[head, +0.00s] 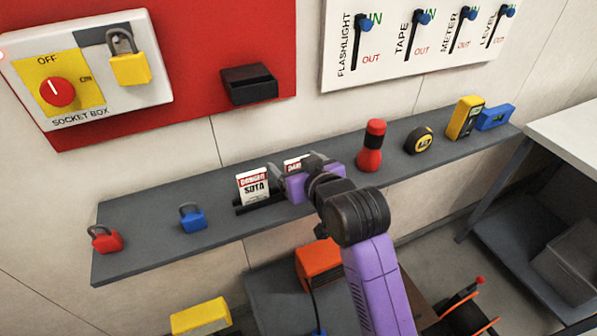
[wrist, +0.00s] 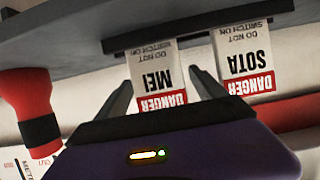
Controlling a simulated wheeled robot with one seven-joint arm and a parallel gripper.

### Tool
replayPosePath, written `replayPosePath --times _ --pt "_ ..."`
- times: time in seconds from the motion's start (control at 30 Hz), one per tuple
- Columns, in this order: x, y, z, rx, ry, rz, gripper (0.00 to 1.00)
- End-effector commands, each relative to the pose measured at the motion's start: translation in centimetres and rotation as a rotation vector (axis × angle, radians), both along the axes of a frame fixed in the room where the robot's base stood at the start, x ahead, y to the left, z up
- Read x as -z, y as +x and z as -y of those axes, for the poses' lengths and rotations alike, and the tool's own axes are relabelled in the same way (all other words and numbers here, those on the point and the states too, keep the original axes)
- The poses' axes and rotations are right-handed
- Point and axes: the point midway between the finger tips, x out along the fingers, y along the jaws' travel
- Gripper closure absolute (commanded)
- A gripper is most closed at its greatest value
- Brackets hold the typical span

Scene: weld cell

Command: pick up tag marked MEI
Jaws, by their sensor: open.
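The MEI tag (wrist: 155,72) is a white card with a red DANGER band. It stands in a black slotted holder (wrist: 190,35) and appears upside down in the wrist view. In the head view the MEI tag (head: 292,164) is mostly hidden behind my gripper (head: 279,175). In the wrist view my gripper (wrist: 160,78) is open, with one finger on each side of the MEI tag; I cannot tell if either touches it. The similar SOTA tag (head: 253,187) stands beside it in the holder; it also shows in the wrist view (wrist: 243,62), outside the fingers.
The grey shelf (head: 150,225) also bears a red padlock (head: 104,239), a blue padlock (head: 192,218), a red flashlight (head: 371,147), a tape measure (head: 419,141), a yellow meter (head: 465,118) and a blue level (head: 494,117). A socket box (head: 88,68) with a yellow padlock hangs above.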

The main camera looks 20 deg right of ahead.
Motion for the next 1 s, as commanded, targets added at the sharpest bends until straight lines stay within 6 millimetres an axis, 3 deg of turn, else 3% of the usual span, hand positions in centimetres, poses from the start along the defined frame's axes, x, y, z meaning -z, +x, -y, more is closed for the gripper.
replayPosePath --times 0.37,0.7,1.0 --pt "0.48 0.97 -0.01 0.000 0.000 0.000 0.20" --pt "0.47 0.95 -0.01 0.000 -0.001 0.000 0.85" --pt "-0.19 1.00 -0.01 0.000 0.000 0.004 0.85"
